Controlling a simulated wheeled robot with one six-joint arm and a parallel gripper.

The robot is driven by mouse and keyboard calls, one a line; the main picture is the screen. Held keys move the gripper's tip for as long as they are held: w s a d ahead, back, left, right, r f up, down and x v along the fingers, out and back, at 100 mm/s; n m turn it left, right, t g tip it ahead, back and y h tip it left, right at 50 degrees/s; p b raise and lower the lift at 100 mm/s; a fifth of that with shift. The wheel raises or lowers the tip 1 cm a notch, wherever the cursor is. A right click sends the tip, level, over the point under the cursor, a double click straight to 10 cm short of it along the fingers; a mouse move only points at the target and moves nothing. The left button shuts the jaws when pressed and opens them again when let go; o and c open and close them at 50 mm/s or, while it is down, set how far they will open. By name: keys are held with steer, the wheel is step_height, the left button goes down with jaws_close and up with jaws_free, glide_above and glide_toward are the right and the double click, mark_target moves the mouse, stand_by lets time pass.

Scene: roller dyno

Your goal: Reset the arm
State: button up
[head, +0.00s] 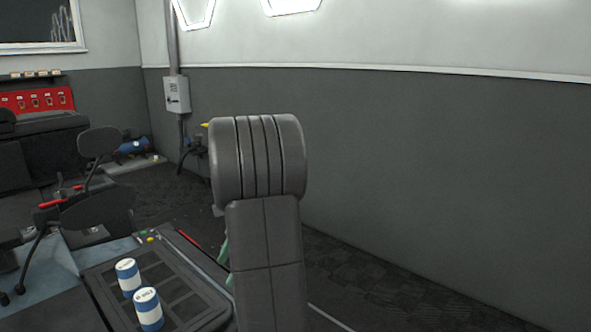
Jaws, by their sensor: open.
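My arm rises in the middle of the head view, a dark upright link topped by a thick ribbed joint. My gripper does not show; it may be hidden behind the arm or out of frame. A small green piece (223,251) shows at the arm's left edge, mostly hidden, and I cannot tell what it is.
Two blue-and-white cans (149,311) (127,276) stand on a dark tray-like panel (190,268) left of my arm. A black machine with a red handle (60,201) stands farther left. A grey wall (450,170) runs along the right, with dark floor (370,275) before it.

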steer(key=w+d+f+n+g+h+b, duration=0.1)
steer(key=d+f+n, duration=0.2)
steer(key=f, duration=0.5)
steer(key=w+d+f+n+g+h+b, duration=0.1)
steer(key=w+d+f+n, duration=0.1)
steer(key=d+f, duration=0.3)
steer(key=shift+w+d+f+n+g+h, duration=0.25)
steer(key=shift+f+n, duration=0.55)
steer(key=shift+f, duration=0.7)
steer(key=shift+s, duration=0.1)
